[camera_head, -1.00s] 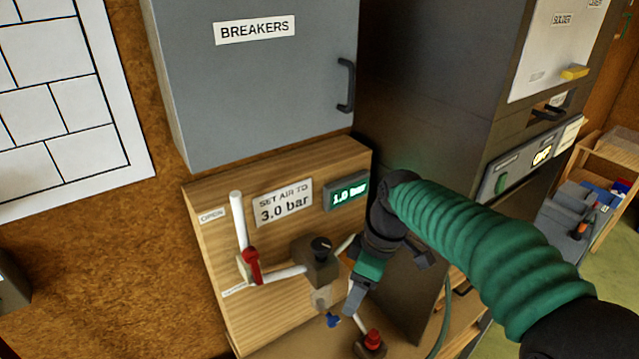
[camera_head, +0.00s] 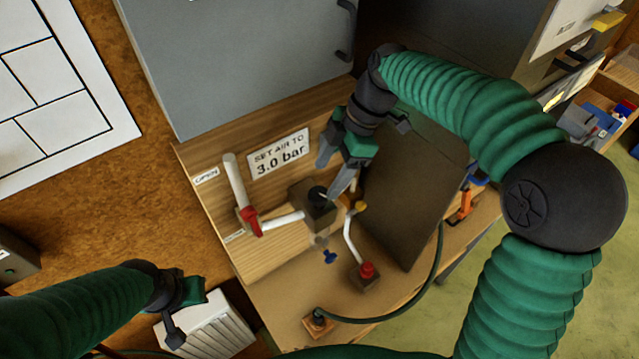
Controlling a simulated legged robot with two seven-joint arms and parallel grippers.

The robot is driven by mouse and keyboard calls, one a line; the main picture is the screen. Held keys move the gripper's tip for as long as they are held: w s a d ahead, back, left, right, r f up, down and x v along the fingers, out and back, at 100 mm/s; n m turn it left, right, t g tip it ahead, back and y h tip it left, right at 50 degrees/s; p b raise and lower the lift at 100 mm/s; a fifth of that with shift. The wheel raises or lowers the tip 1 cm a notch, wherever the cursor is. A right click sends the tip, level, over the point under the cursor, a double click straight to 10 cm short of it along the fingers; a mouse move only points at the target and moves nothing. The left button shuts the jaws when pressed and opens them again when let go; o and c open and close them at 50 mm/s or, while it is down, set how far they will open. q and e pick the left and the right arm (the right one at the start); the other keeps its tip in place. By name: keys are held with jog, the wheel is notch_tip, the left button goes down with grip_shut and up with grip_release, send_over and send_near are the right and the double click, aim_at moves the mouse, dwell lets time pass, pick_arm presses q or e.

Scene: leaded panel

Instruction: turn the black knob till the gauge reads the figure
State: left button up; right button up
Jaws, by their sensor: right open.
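The black knob (camera_head: 317,194) sits on a dark box-shaped regulator on the wooden panel. My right gripper (camera_head: 330,179) is open just above the knob, its fingers pointing down; one fingertip is close to the knob's right side, and I cannot tell if it touches. The sign (camera_head: 279,154) reads "SET AIR TO 3.0 bar". The gauge display is hidden behind my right gripper. My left gripper (camera_head: 186,312) is at the lower left, away from the panel; its jaws do not show clearly.
A red knob (camera_head: 367,270) and a blue tap (camera_head: 329,257) are below. The grey breaker cabinet (camera_head: 240,60) hangs above. A green hose (camera_head: 420,292) curves along the bench.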

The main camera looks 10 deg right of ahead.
aim_at(318, 193)
jog(key=x, duration=0.3)
jog(key=p+x, duration=0.1)
jog(key=shift+w+d+f, duration=0.2)
jog(key=shift+w+f, duration=0.15)
jog(key=shift+f, duration=0.15)
jog(key=shift+s+f, duration=0.1)
jog(key=shift+f, duration=0.15)
jog(key=shift+s+a, duration=0.3)
jog(key=shift+w+a, duration=0.2)
jog(key=c, duration=0.7)
jog(key=shift+d, duration=0.1)
jog(key=c, duration=0.6)
pick_arm(q)
jog(key=shift+w+d+r, duration=0.1)
jog(key=shift+w+r, duration=0.05)
jog(key=shift+r, duration=0.65)
pick_arm(e)
jog(key=shift+c, duration=0.2)
pick_arm(q)
jog(key=shift+f, duration=0.1)
